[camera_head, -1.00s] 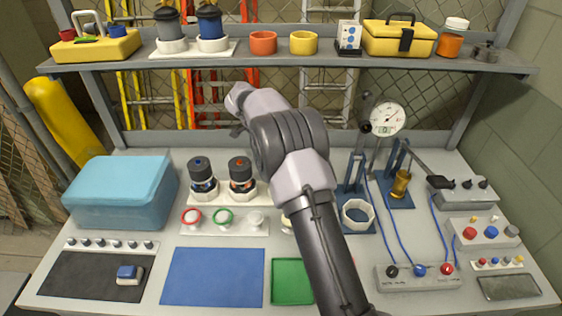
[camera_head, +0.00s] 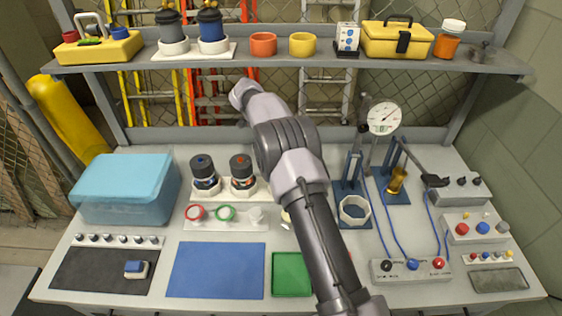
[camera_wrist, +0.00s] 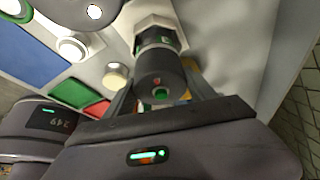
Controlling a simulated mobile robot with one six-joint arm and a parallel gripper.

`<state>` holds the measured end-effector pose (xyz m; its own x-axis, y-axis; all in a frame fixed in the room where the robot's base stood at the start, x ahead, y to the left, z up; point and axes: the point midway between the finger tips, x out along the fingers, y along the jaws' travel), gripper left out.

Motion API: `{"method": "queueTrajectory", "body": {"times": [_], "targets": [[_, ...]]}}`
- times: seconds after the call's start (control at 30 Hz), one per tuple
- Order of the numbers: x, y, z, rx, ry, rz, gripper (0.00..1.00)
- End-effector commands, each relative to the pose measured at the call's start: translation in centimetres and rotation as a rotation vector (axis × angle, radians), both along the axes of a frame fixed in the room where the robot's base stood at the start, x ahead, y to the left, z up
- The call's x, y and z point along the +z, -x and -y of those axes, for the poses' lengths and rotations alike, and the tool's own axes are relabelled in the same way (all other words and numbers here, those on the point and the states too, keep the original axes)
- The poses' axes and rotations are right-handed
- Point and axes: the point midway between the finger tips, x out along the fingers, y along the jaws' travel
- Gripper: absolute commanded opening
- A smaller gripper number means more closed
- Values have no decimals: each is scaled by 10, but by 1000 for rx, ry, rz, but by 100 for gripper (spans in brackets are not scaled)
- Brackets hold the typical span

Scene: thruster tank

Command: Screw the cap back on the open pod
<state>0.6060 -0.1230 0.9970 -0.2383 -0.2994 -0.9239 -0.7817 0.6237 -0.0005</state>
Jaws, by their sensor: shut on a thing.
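In the wrist view a dark cylindrical pod (camera_wrist: 153,40) with a pale band and a green mark stands in a white angular holder (camera_wrist: 133,16). Its dark cap (camera_wrist: 156,76), with a small red spot and a green centre, faces the camera. My gripper (camera_wrist: 160,92) is around this cap, a finger on each side, and shut on it. The cap is in line with the pod; whether it is threaded on I cannot tell. In the head view my arm hides the gripper and this pod. Two capped pods, blue-dotted (camera_head: 204,174) and red-dotted (camera_head: 242,174), stand left of the arm.
A ring tray (camera_head: 240,222) lies in front of the pods. A blue mat (camera_head: 217,270) and green tray (camera_head: 291,273) are nearer. A teal box (camera_head: 125,190) stands left. A dial gauge (camera_head: 384,118) and cabled switch box (camera_head: 414,270) stand right. A loaded shelf (camera_head: 290,67) spans the back.

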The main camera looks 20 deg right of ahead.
Motion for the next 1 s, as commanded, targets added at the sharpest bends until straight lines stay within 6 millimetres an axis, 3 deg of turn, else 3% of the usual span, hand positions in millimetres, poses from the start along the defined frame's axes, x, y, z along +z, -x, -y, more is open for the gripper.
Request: {"method": "queueTrajectory", "body": {"times": [0.03,0.07,0.2,0.5,0.63,0.77,1.0], "targets": [[-2,2,-1,-2,-3,-7,29],[-2,2,-1,-2,-3,-7,67],[-2,1,0,-1,-2,-5,90],[-2,1,0,14,-1,-1,90],[-7,1,0,159,0,2,90],[-12,1,-1,477,0,2,90],[3,3,1,1287,-4,1,90]]}}
